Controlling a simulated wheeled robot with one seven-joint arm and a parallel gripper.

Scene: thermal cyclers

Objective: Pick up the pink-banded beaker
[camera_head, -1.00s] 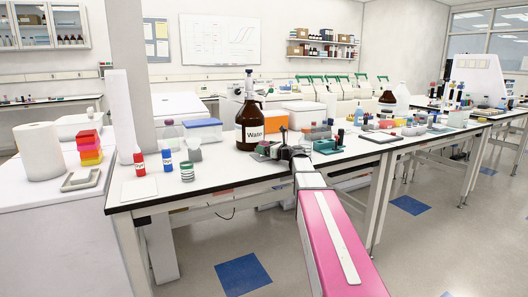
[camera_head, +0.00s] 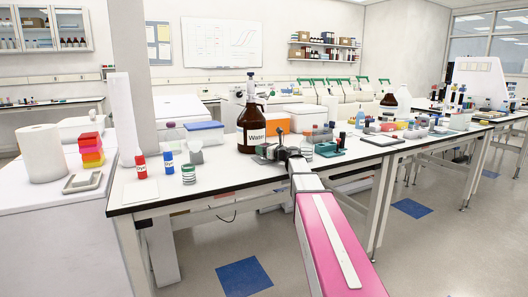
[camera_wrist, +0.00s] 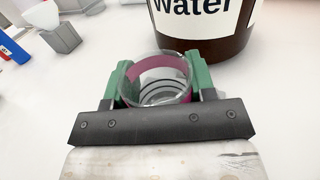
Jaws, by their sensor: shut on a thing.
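The pink-banded beaker (camera_wrist: 157,72) is clear glass with a pink band, seen in the wrist view from above its open rim. My gripper (camera_wrist: 157,84) has its green fingers on either side of the beaker, shut on it. In the head view my gripper (camera_head: 264,154) is low over the bench, just in front of the brown Water bottle; the beaker cannot be made out there. Whether the beaker touches the bench is unclear.
The brown Water bottle (camera_head: 251,122) stands close beyond my gripper. A green rack (camera_head: 329,149) stands to the right. Red (camera_head: 141,165) and blue (camera_head: 168,161) bottles and a striped jar (camera_head: 188,174) stand left. Bare bench (camera_head: 235,178) lies between them and my gripper.

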